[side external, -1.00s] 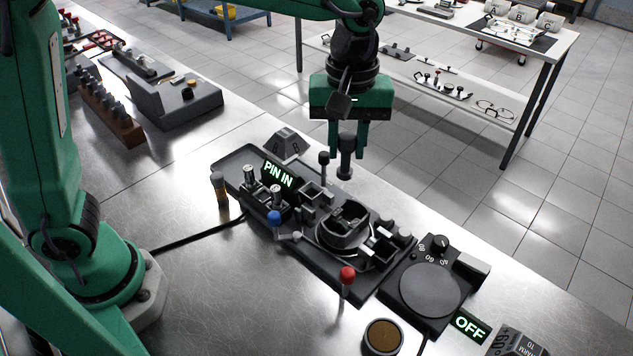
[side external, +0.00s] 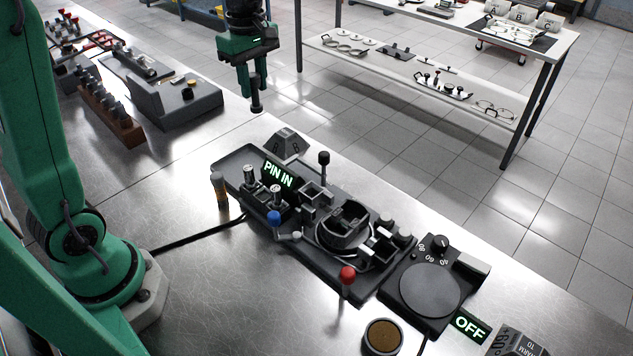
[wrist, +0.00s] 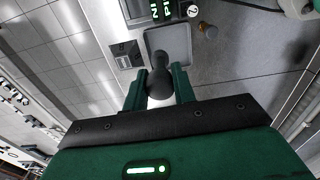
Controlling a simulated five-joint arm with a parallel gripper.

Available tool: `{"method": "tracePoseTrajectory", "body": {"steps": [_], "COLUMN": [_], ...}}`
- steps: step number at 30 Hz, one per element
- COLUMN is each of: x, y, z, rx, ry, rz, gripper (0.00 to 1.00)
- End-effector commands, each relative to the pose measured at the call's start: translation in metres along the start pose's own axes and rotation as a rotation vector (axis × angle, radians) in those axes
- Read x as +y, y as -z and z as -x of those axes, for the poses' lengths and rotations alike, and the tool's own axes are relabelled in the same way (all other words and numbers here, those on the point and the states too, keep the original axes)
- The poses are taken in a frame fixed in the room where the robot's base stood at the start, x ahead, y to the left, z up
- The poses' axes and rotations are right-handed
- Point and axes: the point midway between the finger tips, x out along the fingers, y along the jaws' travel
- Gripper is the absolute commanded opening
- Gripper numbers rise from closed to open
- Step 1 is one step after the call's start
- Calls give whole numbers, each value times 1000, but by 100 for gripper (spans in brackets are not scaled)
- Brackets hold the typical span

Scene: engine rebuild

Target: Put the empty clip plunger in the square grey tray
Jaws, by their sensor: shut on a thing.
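My gripper (side external: 254,88) is shut on the clip plunger (side external: 256,103), a dark, knobbed cylinder pointing down. It is held in the air at the upper middle of the side view, beyond the bench's far edge in the picture. In the wrist view the plunger (wrist: 158,82) sits between the two green fingers (wrist: 160,88); whether it is empty cannot be told. A shallow grey tray with rounded corners (wrist: 181,38) shows past the plunger in the wrist view. It appears to be the bare left end of the fixture base (side external: 233,161) in the side view, below and apart from the plunger.
The fixture carries a lit PIN IN sign (side external: 279,175), a blue knob (side external: 274,217), a red knob (side external: 347,273) and an upright black-knobbed lever (side external: 324,160). A grey block (side external: 286,145) stands behind it. A dial unit (side external: 430,290) is at right. Bench left of the fixture is mostly clear.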

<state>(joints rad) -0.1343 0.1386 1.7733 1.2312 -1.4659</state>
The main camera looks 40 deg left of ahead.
Motion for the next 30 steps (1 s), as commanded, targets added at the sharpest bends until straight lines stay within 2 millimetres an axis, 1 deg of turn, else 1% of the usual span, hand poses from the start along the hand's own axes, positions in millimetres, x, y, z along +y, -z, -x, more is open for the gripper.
{"method": "tracePoseTrajectory", "body": {"steps": [1,3,10,12,21,25,30], "x": [-2,-6,-16,-16,-16,-15,-15], "y": [12,24,59,57,56,56,56], "z": [0,0,0,-16,-70,-82,-86], "rx": [0,0,0,-1,-1,0,0], "ry": [0,0,0,6,5,2,1], "rz": [38,82,203,200,196,196,196], "gripper": [3,3,3,3,3,3,3]}}
